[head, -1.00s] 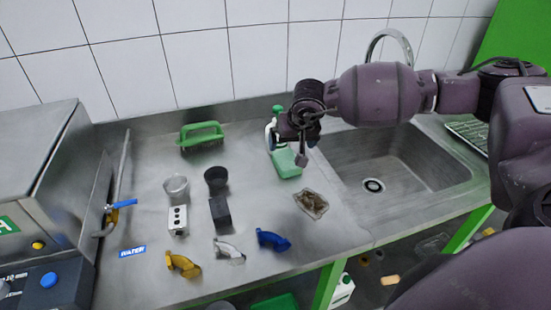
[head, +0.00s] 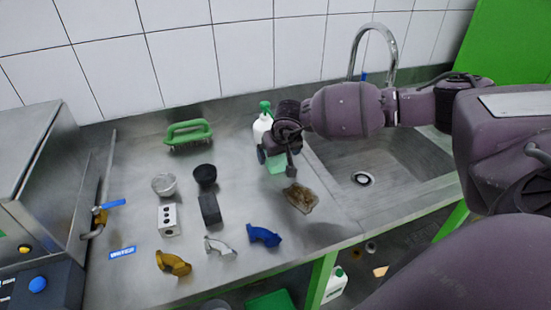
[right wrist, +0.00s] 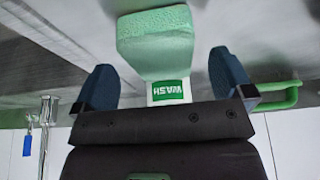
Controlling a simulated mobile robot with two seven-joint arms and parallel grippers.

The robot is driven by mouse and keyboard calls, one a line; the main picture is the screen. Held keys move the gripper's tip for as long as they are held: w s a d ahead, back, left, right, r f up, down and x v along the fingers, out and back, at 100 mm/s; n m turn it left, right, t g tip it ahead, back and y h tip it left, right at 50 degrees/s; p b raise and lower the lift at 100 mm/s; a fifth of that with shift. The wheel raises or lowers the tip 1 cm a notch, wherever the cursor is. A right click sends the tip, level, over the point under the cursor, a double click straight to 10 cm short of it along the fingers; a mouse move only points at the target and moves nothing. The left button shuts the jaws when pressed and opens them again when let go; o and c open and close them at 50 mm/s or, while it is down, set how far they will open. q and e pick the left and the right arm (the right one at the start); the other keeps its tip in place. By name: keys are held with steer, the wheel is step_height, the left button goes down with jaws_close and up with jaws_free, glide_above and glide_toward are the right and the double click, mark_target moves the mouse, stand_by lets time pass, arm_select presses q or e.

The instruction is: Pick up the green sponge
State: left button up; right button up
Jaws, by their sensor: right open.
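The mint-green sponge (right wrist: 158,42) shows large in the right wrist view, with a coarse face at the top of the picture. In the head view the sponge (head: 277,163) is partly hidden by my right gripper (head: 279,158), just in front of the white bottle. In the right wrist view my right gripper (right wrist: 162,82) is open, with its blue fingers on either side, and the sponge lies between and beyond them. I see no finger clearly touching it. My left gripper is not in view.
A white bottle (head: 261,127) with a green trigger stands behind my gripper. A brown crumpled piece (head: 300,198) lies close in front. The sink (head: 400,165) is to the right. A green-handled brush (head: 188,133), cups and pipe elbows lie left on the steel counter.

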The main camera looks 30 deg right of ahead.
steer(key=shift+x, duration=1.3)
steer(key=shift+c, duration=0.3)
steer(key=c, duration=1)
